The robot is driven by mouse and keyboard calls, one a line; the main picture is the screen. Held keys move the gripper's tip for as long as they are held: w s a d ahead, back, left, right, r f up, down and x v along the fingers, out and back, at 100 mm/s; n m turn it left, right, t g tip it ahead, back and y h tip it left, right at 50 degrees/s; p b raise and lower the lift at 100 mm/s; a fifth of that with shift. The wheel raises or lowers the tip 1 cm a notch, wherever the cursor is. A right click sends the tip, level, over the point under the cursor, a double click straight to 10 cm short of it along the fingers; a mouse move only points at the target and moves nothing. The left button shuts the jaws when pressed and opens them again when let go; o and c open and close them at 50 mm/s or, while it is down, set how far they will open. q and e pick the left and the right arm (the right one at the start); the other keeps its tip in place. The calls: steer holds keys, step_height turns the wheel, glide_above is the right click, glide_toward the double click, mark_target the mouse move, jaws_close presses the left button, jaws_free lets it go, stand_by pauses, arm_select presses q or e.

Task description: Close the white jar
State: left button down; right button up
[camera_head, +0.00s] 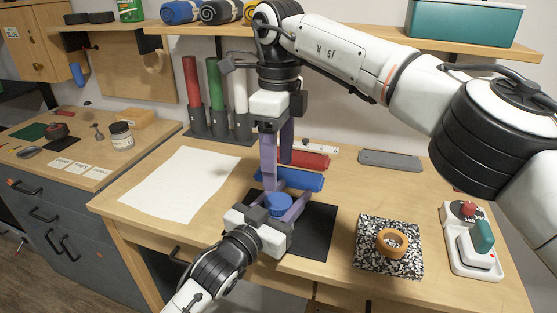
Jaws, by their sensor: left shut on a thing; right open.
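A round blue lid (278,202) shows between the purple fingers of my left gripper (289,193), low over the black mat (316,229). My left gripper is level and shut around the thing under this lid. I take it to be the white jar, but its body is hidden by the gripper. I cannot tell how tightly the lid sits. My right gripper (277,177) points down from above, open and empty, with its fingertips just above and behind the lid.
A blue block (305,180) and a red block (309,160) lie behind the grippers. White paper (180,186) covers the left. A shelf (390,41) hangs above.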

mark_target(278, 201)
steer(key=shift+r, duration=0.1)
stand_by(0.3)
steer(key=shift+f, duration=4.05)
steer(key=shift+c, duration=0.2)
steer(key=c, duration=1.1)
steer(key=m, duration=0.6)
steer(key=o, duration=1.2)
